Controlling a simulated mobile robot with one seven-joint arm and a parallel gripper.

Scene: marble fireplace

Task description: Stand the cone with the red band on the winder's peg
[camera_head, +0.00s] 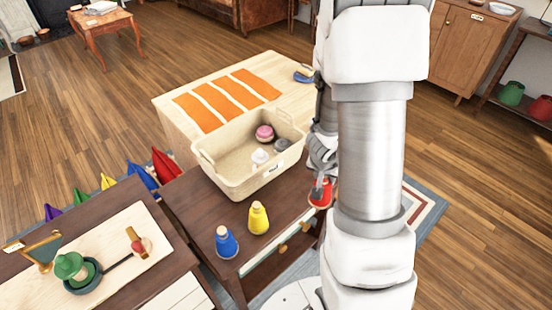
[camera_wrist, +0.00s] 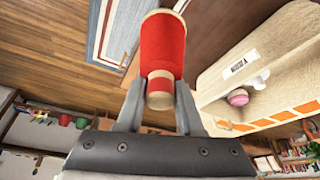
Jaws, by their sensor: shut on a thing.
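My gripper (camera_head: 320,178) is shut on a red cone (camera_head: 320,194), above or beside the right end of the dark brown table. In the wrist view the red cone (camera_wrist: 162,45) sits between the two fingers, with a red band (camera_wrist: 160,85) near its narrow tan end. A device that looks like the winder stands on a pale board at lower left, with a dark round base (camera_head: 83,282). A green cone (camera_head: 69,265) stands on or over that base, and I cannot see a bare peg.
A yellow cone (camera_head: 258,218) and a blue cone (camera_head: 226,242) stand on the dark table (camera_head: 190,205). A cream basket (camera_head: 222,183) holding several items stands behind them. A pale table (camera_head: 165,105) with orange strips lies beyond. Coloured pointed things (camera_head: 142,177) stand behind the pale board (camera_head: 120,265).

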